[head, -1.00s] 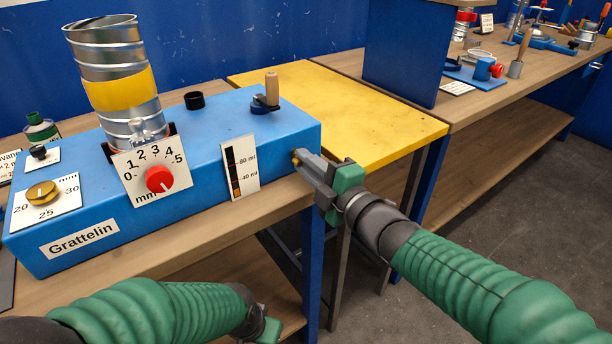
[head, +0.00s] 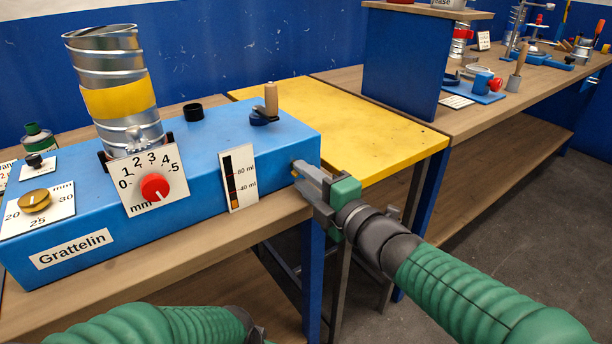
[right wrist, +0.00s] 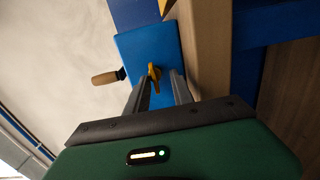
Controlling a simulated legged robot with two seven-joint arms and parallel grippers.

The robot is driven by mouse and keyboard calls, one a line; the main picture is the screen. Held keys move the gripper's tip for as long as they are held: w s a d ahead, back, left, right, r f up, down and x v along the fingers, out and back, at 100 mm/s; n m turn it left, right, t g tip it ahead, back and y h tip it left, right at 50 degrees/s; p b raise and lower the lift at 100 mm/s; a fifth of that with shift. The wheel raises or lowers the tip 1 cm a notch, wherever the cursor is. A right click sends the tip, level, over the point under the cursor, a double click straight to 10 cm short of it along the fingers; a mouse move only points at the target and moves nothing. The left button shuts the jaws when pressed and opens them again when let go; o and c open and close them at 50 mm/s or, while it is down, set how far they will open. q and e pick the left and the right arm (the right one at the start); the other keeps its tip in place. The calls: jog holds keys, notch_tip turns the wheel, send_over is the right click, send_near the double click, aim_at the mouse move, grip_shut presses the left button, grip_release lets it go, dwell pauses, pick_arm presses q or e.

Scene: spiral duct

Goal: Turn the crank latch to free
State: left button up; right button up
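The blue Grattelin box (head: 215,150) stands on a wooden bench. A crank with an upright wooden handle (head: 271,97) is on its top near the right end; it also shows in the right wrist view (right wrist: 104,78). A small brass-yellow latch (right wrist: 154,76) sits on the box's end face. My right gripper (head: 296,170) is at that end face. In the right wrist view its two fingers (right wrist: 158,80) stand apart on either side of the latch, with a gap visible between them. In the head view the fingers mostly hide the latch. My left arm is at the bottom edge, its fingers out of view.
A spiral metal duct (head: 113,85) with a yellow band rises from the box. A red dial (head: 155,187), a brass knob (head: 34,201) and a black cap (head: 194,112) are on the box. A yellow table (head: 375,135) stands close behind my right gripper.

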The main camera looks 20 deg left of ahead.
jog(key=shift+r, duration=0.2)
jog(key=shift+s+d, duration=0.2)
jog(key=shift+d, duration=0.1)
jog(key=p+v, duration=0.3)
jog(key=v, duration=1.3)
jog(key=shift+f, duration=0.3)
